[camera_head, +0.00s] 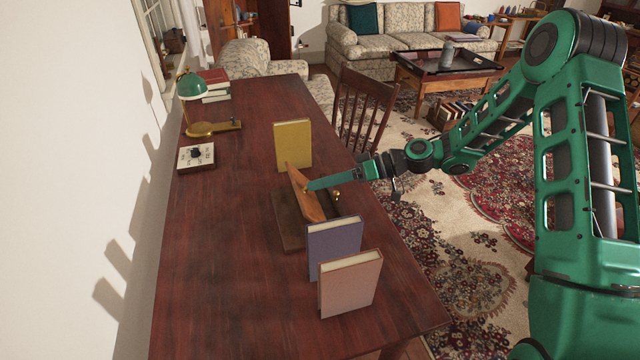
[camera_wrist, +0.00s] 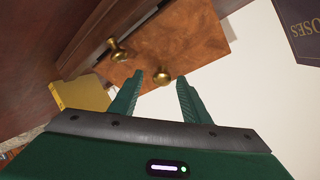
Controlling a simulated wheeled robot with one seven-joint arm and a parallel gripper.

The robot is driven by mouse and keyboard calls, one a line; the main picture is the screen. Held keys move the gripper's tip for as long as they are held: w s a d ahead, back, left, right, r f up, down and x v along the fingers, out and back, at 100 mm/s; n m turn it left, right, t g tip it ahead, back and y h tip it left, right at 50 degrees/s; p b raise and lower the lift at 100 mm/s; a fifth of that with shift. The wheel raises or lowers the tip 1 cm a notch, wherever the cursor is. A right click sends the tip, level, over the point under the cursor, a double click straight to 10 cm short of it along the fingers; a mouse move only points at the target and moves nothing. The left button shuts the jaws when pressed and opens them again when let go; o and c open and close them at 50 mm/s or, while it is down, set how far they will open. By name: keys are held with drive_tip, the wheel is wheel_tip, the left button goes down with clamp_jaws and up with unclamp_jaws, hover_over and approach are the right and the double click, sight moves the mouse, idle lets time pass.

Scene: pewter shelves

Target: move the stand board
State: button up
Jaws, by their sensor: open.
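The stand board (camera_head: 302,197) is a reddish-brown wooden panel leaning on a darker wooden base (camera_head: 284,222) on the long table. In the wrist view the board (camera_wrist: 190,38) fills the upper middle, with one brass knob (camera_wrist: 117,50) to the left and another brass knob (camera_wrist: 161,78) nearer. My gripper (camera_head: 312,186) reaches in from the right at the board. In the wrist view my gripper (camera_wrist: 160,80) is open, its fingertips on either side of the nearer knob. I cannot tell whether they touch it.
A yellow book (camera_head: 292,145) stands behind the board. A purple book (camera_head: 334,244) and a pink book (camera_head: 350,284) stand in front. A green lamp (camera_head: 196,100) and a small block calendar (camera_head: 196,157) are at the left. A chair (camera_head: 362,108) stands right of the table (camera_head: 215,260).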

drive_tip(key=v, duration=1)
drive_tip(key=shift+d, duration=0.4)
drive_tip(key=shift+w, duration=0.1)
